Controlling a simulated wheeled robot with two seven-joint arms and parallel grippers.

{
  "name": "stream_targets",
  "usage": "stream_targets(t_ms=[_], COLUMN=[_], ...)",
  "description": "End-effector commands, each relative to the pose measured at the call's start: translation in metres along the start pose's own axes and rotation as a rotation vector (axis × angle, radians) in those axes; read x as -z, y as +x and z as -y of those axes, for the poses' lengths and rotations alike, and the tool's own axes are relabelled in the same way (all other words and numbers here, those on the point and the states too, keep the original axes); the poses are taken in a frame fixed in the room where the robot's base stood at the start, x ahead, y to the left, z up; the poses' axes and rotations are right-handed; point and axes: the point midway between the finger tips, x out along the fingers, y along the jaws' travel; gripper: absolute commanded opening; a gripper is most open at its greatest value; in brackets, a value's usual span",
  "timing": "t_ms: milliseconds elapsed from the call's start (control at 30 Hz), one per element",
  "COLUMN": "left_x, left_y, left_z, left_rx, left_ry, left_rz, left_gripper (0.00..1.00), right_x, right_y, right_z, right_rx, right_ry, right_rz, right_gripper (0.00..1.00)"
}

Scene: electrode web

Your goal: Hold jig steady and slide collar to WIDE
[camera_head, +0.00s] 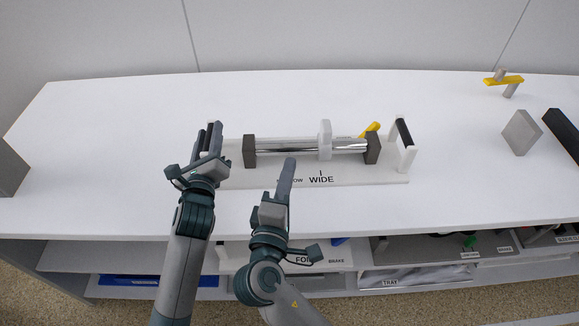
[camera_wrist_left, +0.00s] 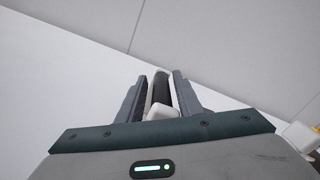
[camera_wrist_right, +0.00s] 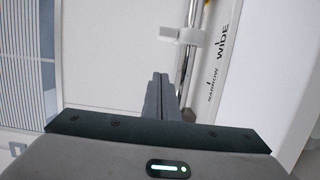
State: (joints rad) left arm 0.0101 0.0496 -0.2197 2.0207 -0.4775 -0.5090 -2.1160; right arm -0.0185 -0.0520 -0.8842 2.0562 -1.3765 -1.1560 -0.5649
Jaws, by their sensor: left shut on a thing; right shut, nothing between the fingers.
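The jig's white base (camera_head: 375,172) lies on the white table, with a chrome rod (camera_head: 275,147) between two dark end blocks. The pale collar (camera_head: 325,140) sits on the rod, roughly in line with the WIDE label (camera_head: 321,180); it also shows in the right wrist view (camera_wrist_right: 185,36). My left gripper (camera_head: 212,140) is shut on the jig's left handle, whose dark grip (camera_wrist_left: 161,90) shows between the fingers. My right gripper (camera_head: 290,162) is shut and empty, in front of the rod left of the collar. It partly hides the NARROW label.
The jig's right handle (camera_head: 404,135) is free, with a yellow lever (camera_head: 371,129) beside the right end block. A grey block (camera_head: 521,132) and a yellow-and-grey piece (camera_head: 504,81) stand at the right. Labelled shelves lie below the front edge. The table behind the jig is clear.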

Motion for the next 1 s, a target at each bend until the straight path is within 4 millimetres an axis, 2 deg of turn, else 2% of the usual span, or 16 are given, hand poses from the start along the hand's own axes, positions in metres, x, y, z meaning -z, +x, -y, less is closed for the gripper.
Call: stream_targets(t_ms=[267,467,667,1000], left_x=[0.004,0.004,0.004,0.004], left_y=[-0.001,-0.001,-0.001,-0.001], left_z=[-0.002,-0.002,-0.002,-0.002], left_rx=[-0.005,-0.005,-0.005,-0.005], left_ry=[-0.004,-0.005,-0.005,-0.005], left_rz=[-0.008,-0.008,-0.008,-0.008], left_gripper=[0.0,0.0,0.0,0.0], right_x=[-0.002,-0.019,-0.057,-0.145], right_y=[0.001,0.009,0.023,0.048], right_z=[0.002,0.012,0.032,0.06], right_rx=[0.004,0.033,0.09,0.169], right_ry=[0.011,0.108,0.344,0.913], right_rz=[0.001,0.012,0.046,0.151], right_gripper=[0.0,0.0,0.0,0.0])
